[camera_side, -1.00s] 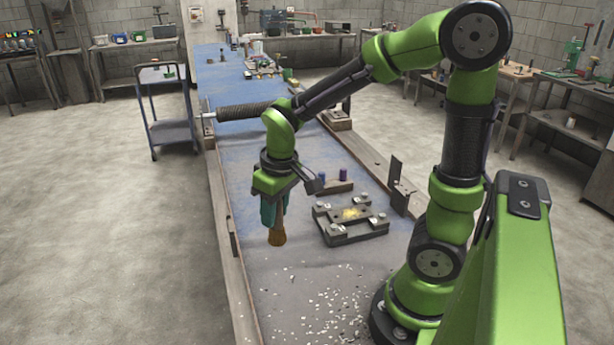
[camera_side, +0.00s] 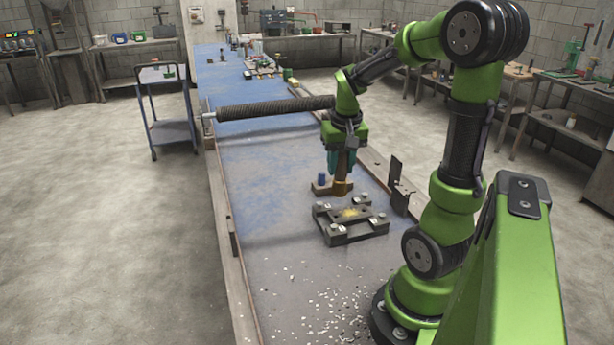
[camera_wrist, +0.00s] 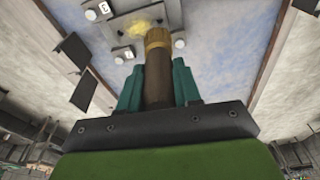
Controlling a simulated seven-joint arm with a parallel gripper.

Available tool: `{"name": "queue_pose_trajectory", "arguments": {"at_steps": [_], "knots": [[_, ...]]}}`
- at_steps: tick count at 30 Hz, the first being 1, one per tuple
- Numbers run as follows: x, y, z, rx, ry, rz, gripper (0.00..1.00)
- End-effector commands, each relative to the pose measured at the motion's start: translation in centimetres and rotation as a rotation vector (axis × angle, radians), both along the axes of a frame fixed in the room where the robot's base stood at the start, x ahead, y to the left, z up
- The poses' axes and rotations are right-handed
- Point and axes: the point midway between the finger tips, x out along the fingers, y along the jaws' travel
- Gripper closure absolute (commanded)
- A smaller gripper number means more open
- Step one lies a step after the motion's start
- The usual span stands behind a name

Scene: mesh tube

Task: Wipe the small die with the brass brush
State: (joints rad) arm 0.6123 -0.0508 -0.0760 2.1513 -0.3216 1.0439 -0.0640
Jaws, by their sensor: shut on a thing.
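My gripper (camera_side: 341,165) is shut on the brass brush (camera_side: 342,186), which hangs bristles down. In the wrist view the brush's brown handle (camera_wrist: 158,75) stands between my teal fingers (camera_wrist: 157,88), with a brassy band and end beyond it. The small die (camera_side: 350,237) is a dark block with pale-topped clamps at its corners and a yellow patch (camera_side: 350,213) on top. In the side view the brush end appears above and beyond the patch, apart from it. In the wrist view the patch (camera_wrist: 138,25) shows just beyond the brush end.
A low dark rack (camera_side: 321,189) with a blue peg (camera_side: 322,178) stands behind the die, partly hidden by the brush. An upright dark plate (camera_side: 396,173) stands right of the die. A ribbed roller (camera_side: 270,108) crosses the bench. Pale chips (camera_side: 315,312) lie in front.

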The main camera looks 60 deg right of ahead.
Motion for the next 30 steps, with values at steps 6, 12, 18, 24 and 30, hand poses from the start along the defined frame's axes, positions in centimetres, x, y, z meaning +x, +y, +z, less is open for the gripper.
{"name": "queue_pose_trajectory", "arguments": {"at_steps": [6, 12, 18, 24, 30], "knots": [[0.0, 0.1, -1.9, 0.001, 0.002, 0.002, 0.98], [0.0, 0.0, -3.7, 0.001, 0.001, 0.001, 0.98], [0.0, 0.0, -5.5, 0.001, 0.002, 0.002, 0.98], [-0.3, -0.4, -7.0, -0.001, -0.001, -0.001, 1.00], [-1.7, -1.7, -7.5, 0.001, 0.000, -0.002, 1.00]]}}
